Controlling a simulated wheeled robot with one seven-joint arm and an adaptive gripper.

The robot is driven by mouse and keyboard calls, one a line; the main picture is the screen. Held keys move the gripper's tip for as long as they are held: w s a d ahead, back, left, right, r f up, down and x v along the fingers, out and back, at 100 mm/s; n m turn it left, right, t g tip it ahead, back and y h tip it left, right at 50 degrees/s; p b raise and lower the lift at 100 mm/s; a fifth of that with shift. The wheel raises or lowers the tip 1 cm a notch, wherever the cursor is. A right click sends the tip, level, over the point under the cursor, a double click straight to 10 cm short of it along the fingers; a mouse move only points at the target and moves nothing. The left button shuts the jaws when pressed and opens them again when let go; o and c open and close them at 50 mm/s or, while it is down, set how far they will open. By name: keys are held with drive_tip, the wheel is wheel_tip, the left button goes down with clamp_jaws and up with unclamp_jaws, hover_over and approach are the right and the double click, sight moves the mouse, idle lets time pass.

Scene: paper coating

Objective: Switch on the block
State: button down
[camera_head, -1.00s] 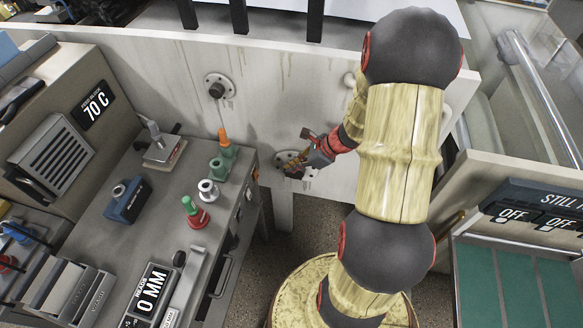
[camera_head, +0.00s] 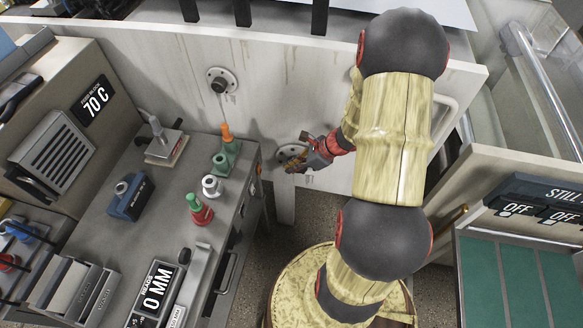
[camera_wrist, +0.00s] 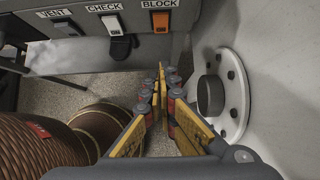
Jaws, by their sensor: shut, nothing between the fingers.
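The block switch (camera_wrist: 162,21) is an orange rocker under a BLOCK label on the grey panel, at the top of the wrist view. I cannot tell its on or off position. My gripper (camera_wrist: 163,76) is shut and empty, its yellow fingers angled together below the switch and apart from it in the picture. In the head view my gripper (camera_head: 291,168) is in front of the white wall, right of the grey bench's end. The switch is not clear in that view.
A white round flange (camera_wrist: 235,95) with a dark knob is close on the gripper's right. The bench (camera_head: 170,215) carries green, white and red-green fittings and a blue block (camera_head: 130,197).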

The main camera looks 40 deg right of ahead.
sight(259, 169)
drive_tip(key=w+a+f+b, duration=0.3)
drive_tip(key=w+a+f, duration=0.2)
drive_tip(key=w, duration=0.1)
drive_tip(key=shift+f, duration=0.3)
drive_tip(key=shift+w, duration=0.1)
drive_tip(key=shift+w+a+f+b, duration=0.15)
drive_tip(key=shift+w+f+b, duration=0.05)
drive_tip(key=shift+w+b, duration=0.1)
drive_tip(key=shift+r, duration=0.15)
